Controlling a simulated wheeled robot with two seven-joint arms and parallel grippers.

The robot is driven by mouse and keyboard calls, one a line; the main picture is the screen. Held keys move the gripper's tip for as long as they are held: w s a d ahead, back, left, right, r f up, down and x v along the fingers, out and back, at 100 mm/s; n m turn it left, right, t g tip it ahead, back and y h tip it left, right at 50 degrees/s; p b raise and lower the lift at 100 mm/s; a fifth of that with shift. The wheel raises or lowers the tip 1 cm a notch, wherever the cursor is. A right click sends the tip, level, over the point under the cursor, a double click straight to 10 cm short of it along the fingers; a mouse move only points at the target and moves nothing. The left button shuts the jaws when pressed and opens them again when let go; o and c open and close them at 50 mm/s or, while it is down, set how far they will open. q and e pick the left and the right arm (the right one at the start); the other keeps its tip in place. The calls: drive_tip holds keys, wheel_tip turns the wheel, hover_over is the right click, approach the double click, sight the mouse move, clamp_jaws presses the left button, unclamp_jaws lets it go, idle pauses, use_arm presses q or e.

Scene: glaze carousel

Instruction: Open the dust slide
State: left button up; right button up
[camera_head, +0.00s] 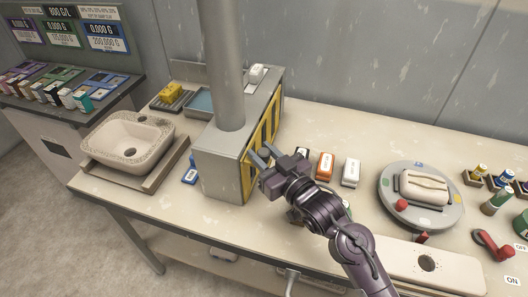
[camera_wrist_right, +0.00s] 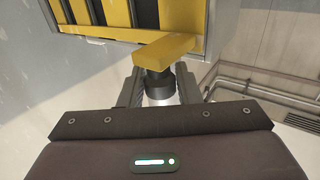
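The dust slide appears to be the yellow slatted panel (camera_head: 262,138) on the right face of the grey box with the tall pipe. In the right wrist view the panel (camera_wrist_right: 140,12) fills the top, and a yellow handle (camera_wrist_right: 165,50) on a dark round stem stands out from it. My right gripper (camera_head: 264,155) is right in front of the panel. In the wrist view its fingers (camera_wrist_right: 159,88) are apart, one on each side of the stem. I cannot tell whether they press on it. My left gripper is not in view.
The grey box (camera_head: 222,165) with its pipe (camera_head: 222,60) stands on the table. A sink (camera_head: 130,142) is to its left. Small blocks (camera_head: 325,166), a turntable (camera_head: 396,207) and a red lever (camera_head: 490,245) are to the right. The table behind the blocks is clear.

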drive_tip(key=o, duration=0.3)
drive_tip(key=shift+d, duration=0.1)
drive_tip(key=shift+s+d+f, duration=0.15)
drive_tip(key=shift+s+d, duration=0.1)
drive_tip(key=shift+s, duration=0.05)
drive_tip(key=b+v, duration=0.2)
drive_tip(key=v, duration=0.5)
